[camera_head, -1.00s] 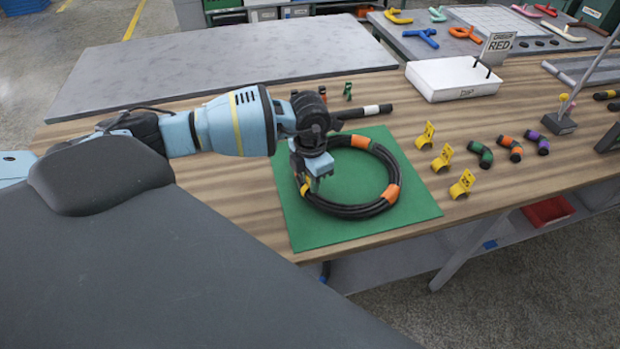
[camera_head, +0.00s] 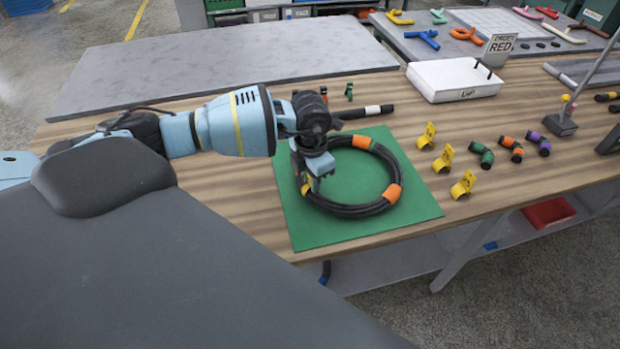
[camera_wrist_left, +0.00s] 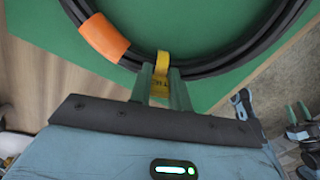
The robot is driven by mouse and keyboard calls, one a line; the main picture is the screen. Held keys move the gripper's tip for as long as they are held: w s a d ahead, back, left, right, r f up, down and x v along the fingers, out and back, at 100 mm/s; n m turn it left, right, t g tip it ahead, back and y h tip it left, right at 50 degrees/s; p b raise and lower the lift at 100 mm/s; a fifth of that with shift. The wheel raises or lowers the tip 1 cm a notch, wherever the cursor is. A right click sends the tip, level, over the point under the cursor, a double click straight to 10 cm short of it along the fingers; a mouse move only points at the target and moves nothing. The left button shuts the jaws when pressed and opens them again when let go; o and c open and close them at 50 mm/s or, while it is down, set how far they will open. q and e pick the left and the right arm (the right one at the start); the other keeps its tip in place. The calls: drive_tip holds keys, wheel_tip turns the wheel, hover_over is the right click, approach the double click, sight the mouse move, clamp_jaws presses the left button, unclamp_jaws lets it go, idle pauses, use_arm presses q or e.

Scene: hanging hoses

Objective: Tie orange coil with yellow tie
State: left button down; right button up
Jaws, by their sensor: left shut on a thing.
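A coil of black hose (camera_head: 347,209) with orange bands (camera_head: 391,193) lies flat on a green mat (camera_head: 420,208). My left gripper (camera_head: 314,184) points down at the coil's left side. In the left wrist view it (camera_wrist_left: 162,88) is shut on a yellow tie (camera_wrist_left: 162,66), which sits at the coil's black strands beside an orange band (camera_wrist_left: 103,37). A bit of this tie (camera_head: 305,189) shows at the fingers in the head view. Whether it closes fully around the strands is hidden.
Three yellow tagged ties (camera_head: 442,160) stand right of the mat. Short banded hose pieces (camera_head: 510,148) lie farther right. A white tray (camera_head: 455,80) stands behind, and a black hose piece with a white band (camera_head: 363,112) lies behind the coil.

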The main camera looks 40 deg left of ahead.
use_arm(q)
drive_tip(key=f, duration=0.1)
drive_tip(key=s+f, duration=0.1)
drive_tip(key=f, duration=0.1)
drive_tip(key=shift+s+d+f, duration=0.1)
drive_tip(key=shift+d+f, duration=0.05)
use_arm(e)
drive_tip(key=shift+s+d+f, duration=0.1)
drive_tip(key=shift+s+f, duration=0.2)
drive_tip(key=shift+f, duration=0.1)
use_arm(q)
drive_tip(key=c, duration=1.4)
unclamp_jaws()
drive_tip(key=shift+o, duration=0.8)
drive_tip(key=r, duration=0.2)
drive_tip(key=w+r, duration=0.1)
drive_tip(key=r, duration=0.1)
drive_tip(key=shift+w+r, duration=0.15)
drive_tip(key=r, duration=0.6)
drive_tip(key=shift+s+p, duration=0.25)
drive_tip(key=shift+p, duration=0.05)
drive_tip(key=shift+w+r, duration=0.1)
drive_tip(key=shift+r, duration=0.2)
use_arm(e)
drive_tip(key=shift+w+r, duration=0.65)
drive_tip(key=shift+w, duration=0.35)
use_arm(q)
drive_tip(key=shift+r, duration=0.1)
